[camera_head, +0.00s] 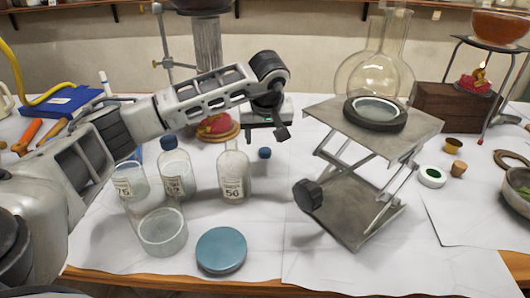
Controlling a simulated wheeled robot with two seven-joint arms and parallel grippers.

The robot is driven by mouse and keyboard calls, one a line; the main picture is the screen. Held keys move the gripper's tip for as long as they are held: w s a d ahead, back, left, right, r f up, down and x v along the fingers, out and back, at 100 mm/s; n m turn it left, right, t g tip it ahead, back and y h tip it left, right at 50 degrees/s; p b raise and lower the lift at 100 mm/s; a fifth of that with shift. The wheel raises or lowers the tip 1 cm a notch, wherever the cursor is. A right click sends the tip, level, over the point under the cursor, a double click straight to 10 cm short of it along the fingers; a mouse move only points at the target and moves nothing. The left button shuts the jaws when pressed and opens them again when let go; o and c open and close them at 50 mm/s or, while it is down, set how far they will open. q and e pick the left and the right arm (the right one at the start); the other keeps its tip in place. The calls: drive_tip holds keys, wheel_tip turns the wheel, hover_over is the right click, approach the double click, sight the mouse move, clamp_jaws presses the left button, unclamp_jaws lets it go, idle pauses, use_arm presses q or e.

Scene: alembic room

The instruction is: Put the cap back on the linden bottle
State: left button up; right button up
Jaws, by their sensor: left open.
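An uncapped clear glass bottle (234,178) with a label reading 50 stands upright in the middle of the table. The name on its label is too small to read surely. A small dark blue cap (264,153) lies on the white table covering just right of it, apart from it. Another bottle (177,174) to the left wears a blue cap (168,143). A third glass vessel (130,182) labelled 75 stands at the far left, partly behind my arm. My left gripper (267,129) is open and empty, pointing down above and slightly behind the loose cap. My right gripper is not in view.
An open glass jar (163,234) and a round blue lid (221,250) lie in front. Small corks (458,168) lie farther right. The front right paper is clear.

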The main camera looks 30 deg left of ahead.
sight(265, 150)
use_arm(q)
drive_tip(key=x, duration=0.4)
drive_tip(key=shift+w+d+f, duration=0.15)
drive_tip(key=shift+d+f, duration=0.1)
drive_tip(key=shift+f, duration=0.05)
drive_tip(key=shift+w+a+f, duration=0.1)
drive_tip(key=shift+a+f, duration=0.05)
drive_tip(key=shift+f, duration=0.2)
drive_tip(key=c, duration=1.1)
drive_tip(key=shift+r, duration=0.15)
wheel_tip(265, 150, up, 10)
drive_tip(key=shift+f, duration=0.1)
